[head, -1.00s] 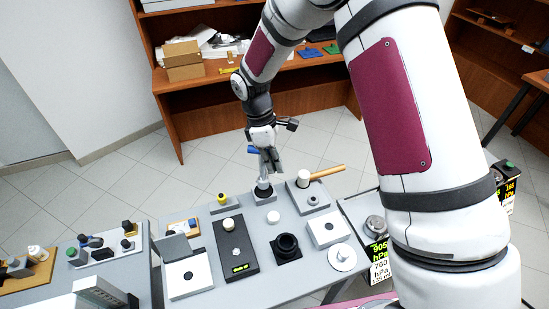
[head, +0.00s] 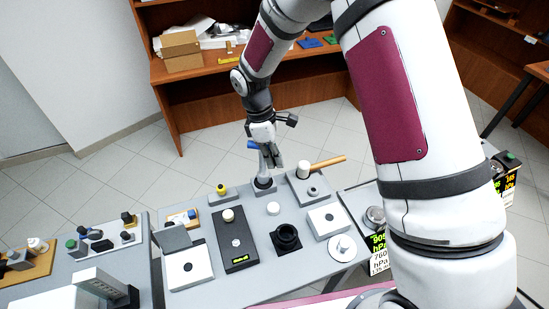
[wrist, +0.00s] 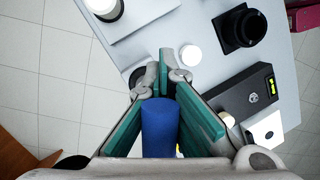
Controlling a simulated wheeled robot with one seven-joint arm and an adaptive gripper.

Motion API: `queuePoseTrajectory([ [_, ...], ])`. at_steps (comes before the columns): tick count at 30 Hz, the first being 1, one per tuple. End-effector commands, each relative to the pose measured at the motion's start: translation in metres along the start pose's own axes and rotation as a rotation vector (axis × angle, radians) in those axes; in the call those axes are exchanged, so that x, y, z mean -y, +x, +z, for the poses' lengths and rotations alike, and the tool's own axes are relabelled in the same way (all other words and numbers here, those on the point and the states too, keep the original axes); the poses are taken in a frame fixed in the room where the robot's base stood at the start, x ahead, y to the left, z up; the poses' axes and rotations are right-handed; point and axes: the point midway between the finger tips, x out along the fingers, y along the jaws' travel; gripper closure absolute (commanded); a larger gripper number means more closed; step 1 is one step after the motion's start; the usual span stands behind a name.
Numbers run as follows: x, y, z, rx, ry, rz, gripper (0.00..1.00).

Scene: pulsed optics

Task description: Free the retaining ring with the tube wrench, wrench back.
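The tube wrench shows its blue grip (wrist: 158,128) between the green-padded fingers of my gripper (wrist: 168,82) in the wrist view. In the head view the blue end (head: 252,145) sticks out left of my gripper (head: 268,164). My fingers close around the wrench. A grey tubular part below the fingers reaches down to a dark round fitting (head: 264,184) at the table's back edge; whether it touches or sits in it, I cannot tell. A black ring-shaped mount (head: 286,237) stands mid-table and also shows in the wrist view (wrist: 238,28). I cannot make out the retaining ring itself.
A black box (head: 234,240) with a lit display stands left of the mount. A plate with a white cylinder (head: 303,169) and a wooden handle (head: 328,163) is right of my gripper. Pale square plates (head: 187,266) (head: 328,220) and a white disc (head: 342,247) take up nearby table space.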

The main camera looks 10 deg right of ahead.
Motion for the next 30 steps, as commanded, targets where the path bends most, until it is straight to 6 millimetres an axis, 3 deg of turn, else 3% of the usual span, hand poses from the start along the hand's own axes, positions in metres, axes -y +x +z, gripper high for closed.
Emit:
queuePoseTrajectory([
  [30,-0.002,0.015,-0.004,-0.001,-0.001,0.001,1.00],
])
